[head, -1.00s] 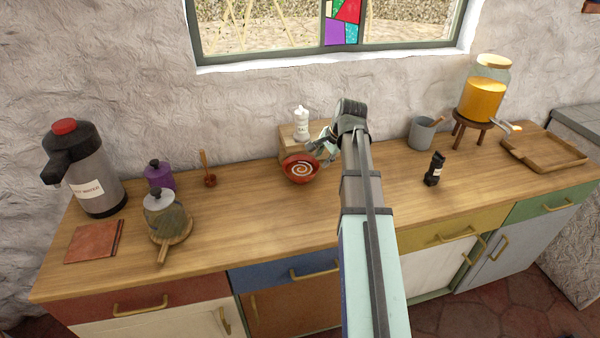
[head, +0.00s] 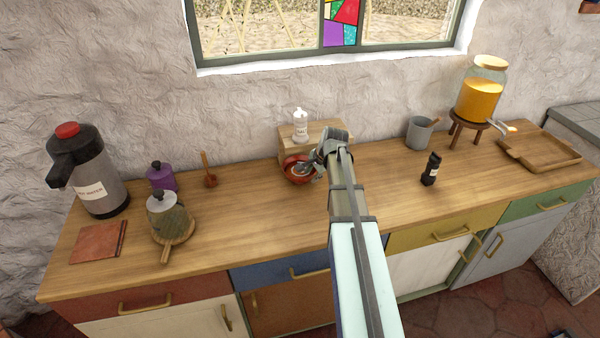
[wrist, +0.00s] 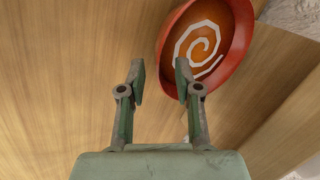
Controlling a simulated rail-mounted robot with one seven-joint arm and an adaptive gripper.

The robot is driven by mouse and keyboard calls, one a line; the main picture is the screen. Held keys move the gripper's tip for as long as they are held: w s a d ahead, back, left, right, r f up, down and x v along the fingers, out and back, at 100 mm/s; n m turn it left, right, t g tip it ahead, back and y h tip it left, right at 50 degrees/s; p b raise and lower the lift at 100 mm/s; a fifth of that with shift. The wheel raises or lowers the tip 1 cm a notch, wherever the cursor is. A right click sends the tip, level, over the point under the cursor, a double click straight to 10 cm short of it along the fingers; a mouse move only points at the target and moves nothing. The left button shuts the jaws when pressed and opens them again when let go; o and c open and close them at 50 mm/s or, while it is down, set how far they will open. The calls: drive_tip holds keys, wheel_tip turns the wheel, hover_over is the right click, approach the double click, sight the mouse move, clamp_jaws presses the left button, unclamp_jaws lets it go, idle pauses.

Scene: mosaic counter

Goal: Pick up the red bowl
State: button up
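The red bowl (head: 291,171) stands upright on the wooden counter, in front of a small wooden box. It has a white spiral inside, which shows clearly in the wrist view (wrist: 207,45). My gripper (head: 310,172) is at the bowl's right side in the head view and partly covers it. In the wrist view my gripper (wrist: 159,78) is open, with its two fingers apart and nothing held between them. The right fingertip overlaps the bowl's near rim in the picture; I cannot tell whether it touches. The left fingertip is over bare counter.
A white shaker (head: 300,126) stands on the wooden box (head: 328,130) behind the bowl. A grey mug (head: 419,134) and a black grinder (head: 431,169) are to the right. The counter in front of the bowl is clear.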

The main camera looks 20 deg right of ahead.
sight(310, 176)
drive_tip(key=shift+p+x, duration=0.4)
drive_tip(key=shift+x, duration=1.2)
clamp_jaws()
drive_tip(key=shift+r+b, duration=0.2)
drive_tip(key=shift+b, duration=0.1)
